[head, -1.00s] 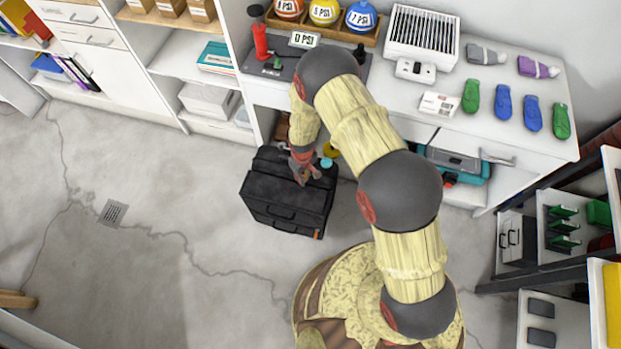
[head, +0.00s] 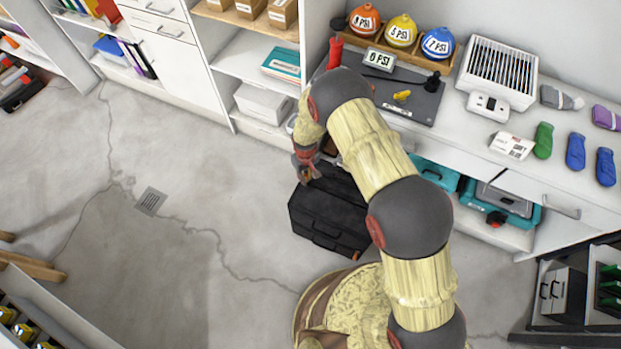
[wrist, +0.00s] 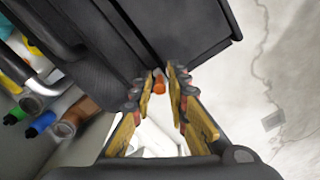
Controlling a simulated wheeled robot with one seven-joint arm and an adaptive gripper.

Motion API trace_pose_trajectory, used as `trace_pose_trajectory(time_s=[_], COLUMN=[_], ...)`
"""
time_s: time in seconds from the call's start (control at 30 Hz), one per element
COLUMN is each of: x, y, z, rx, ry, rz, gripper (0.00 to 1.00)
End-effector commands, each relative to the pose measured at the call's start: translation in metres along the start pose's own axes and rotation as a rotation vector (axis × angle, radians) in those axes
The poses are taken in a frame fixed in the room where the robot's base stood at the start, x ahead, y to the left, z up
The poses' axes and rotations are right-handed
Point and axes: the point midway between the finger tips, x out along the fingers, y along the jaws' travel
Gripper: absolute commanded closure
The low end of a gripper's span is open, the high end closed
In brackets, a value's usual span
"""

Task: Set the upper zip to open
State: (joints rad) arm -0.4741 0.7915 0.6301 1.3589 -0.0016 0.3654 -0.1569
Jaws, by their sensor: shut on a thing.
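A black bag (head: 330,212) stands on the floor below the workbench. My gripper (head: 306,170) is at its far left corner in the head view, and my arm hides part of its far side. In the wrist view the dark bag (wrist: 190,30) fills the top, with a dark seam line running down to my gripper (wrist: 162,84). The fingers are close together, with a small orange piece (wrist: 159,86) between their tips, at the bag's edge. It looks like a zip pull. Which zip it belongs to cannot be told.
Tools with coloured ends, one with a blue end (wrist: 40,124), lie beside the bag in the wrist view. The workbench (head: 460,135) and shelving (head: 240,60) stand behind. Open floor (head: 180,260) lies to the left, with a drain grate (head: 151,201).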

Motion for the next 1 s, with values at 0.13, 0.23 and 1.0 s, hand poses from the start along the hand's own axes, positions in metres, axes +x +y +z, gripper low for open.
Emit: trace_pose_trajectory(time_s=[0.13,0.23,1.0], x=[-0.001,-0.001,-0.024], y=[-0.002,-0.002,-0.001], z=[-0.004,-0.004,-0.004], rx=[0.0,0.0,-0.001], ry=[0.007,0.008,0.008], rz=[0.0,0.0,0.001], gripper=[1.0,1.0,0.73])
